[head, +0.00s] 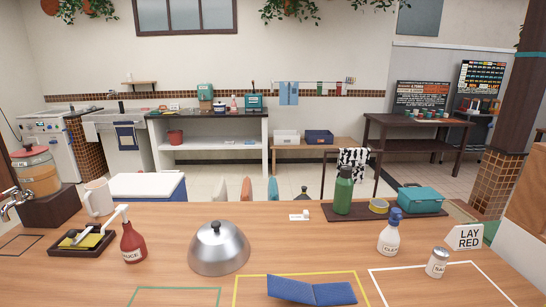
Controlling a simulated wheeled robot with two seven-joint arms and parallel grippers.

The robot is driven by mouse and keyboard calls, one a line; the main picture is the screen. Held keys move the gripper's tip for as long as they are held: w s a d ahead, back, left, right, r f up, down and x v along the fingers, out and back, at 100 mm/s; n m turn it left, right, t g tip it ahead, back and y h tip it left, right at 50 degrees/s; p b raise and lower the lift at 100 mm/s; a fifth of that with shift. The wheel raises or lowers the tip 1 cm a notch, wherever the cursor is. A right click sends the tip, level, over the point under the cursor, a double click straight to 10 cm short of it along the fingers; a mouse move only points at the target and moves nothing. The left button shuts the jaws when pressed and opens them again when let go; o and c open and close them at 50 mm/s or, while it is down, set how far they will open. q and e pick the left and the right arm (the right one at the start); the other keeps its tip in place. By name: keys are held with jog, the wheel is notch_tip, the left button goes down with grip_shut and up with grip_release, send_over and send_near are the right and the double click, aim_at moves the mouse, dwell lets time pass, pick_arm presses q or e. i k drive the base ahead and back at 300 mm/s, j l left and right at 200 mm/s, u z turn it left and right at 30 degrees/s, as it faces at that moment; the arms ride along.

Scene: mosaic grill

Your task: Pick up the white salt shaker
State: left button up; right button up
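The white salt shaker (436,263) stands upright on the wooden counter (190,285) at the front right, with a grey metal cap and a dark label. It stands inside or on the edge of a white outlined rectangle (400,267). A white spray-type bottle with a blue top (390,236) stands to its left and slightly behind. A white sign reading "LAY RED" (468,236) stands behind it to the right. Neither of my grippers shows in the head view.
A silver dome lid (218,249), a red sauce bottle (132,243) and a folded blue cloth (312,291) are on the counter's left and middle. A dark tray (385,213) holds a green bottle (343,191) and a teal box (422,198). Bare counter surrounds the shaker's front.

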aim_at(435, 268)
jog(key=z, duration=1.25)
